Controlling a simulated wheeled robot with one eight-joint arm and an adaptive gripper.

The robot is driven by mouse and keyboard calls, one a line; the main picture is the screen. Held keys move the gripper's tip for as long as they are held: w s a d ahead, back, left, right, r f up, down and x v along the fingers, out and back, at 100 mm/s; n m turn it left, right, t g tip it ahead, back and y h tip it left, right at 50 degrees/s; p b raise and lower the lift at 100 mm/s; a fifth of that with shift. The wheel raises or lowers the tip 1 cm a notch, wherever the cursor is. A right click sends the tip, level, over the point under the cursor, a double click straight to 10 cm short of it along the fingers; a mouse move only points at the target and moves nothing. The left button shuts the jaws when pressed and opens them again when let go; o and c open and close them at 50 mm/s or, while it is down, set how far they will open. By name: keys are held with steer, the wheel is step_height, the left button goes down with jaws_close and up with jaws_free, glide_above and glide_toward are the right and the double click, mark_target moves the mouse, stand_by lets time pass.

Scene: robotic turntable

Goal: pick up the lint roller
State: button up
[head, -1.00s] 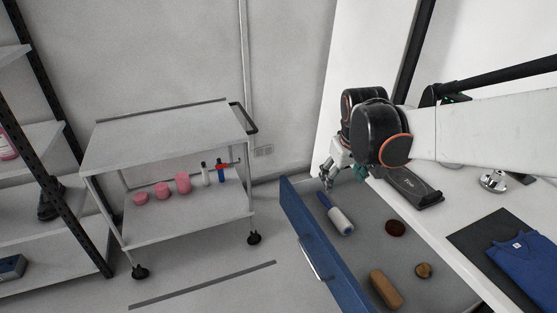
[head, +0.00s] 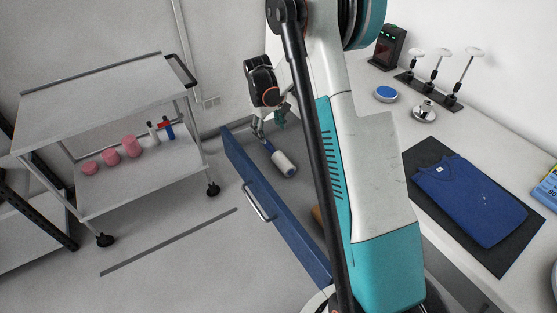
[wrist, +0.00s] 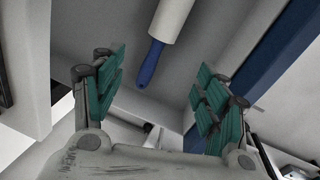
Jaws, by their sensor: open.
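The lint roller (head: 282,162) has a white roll and a blue handle and lies in the open blue-fronted drawer (head: 268,205). In the wrist view the lint roller (wrist: 160,40) shows at the top middle, its blue handle pointing down between the fingers. My gripper (wrist: 160,95) is open and empty, with teal finger pads on either side of the handle and apart from it. In the head view my gripper (head: 268,124) is at the far end of the drawer, just beyond the handle end of the roller.
A grey cart (head: 95,90) with pink cylinders and small bottles stands at the left. The worktop at right holds a folded blue shirt (head: 470,195) on a dark mat. A brown object (head: 318,216) in the drawer is mostly hidden by my arm.

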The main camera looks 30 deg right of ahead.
mark_target(275, 153)
steer(key=f, duration=0.2)
steer(key=f+b, duration=0.1)
steer(key=f, duration=0.2)
steer(key=d+f+b, duration=0.1)
steer(key=f, duration=0.2)
steer(key=shift+w+d, duration=0.1)
steer(key=f+b, duration=0.1)
steer(key=f, duration=0.2)
steer(key=f+b, duration=0.1)
steer(key=f, duration=0.1)
steer(key=shift+s+d+f+b, duration=0.1)
steer(key=shift+s+d+b, duration=0.15)
steer(key=shift+b, duration=0.1)
steer(key=c, duration=1.3)
steer(key=shift+o, duration=0.2)
step_height(275, 153, up, 20)
steer(key=p, duration=0.6)
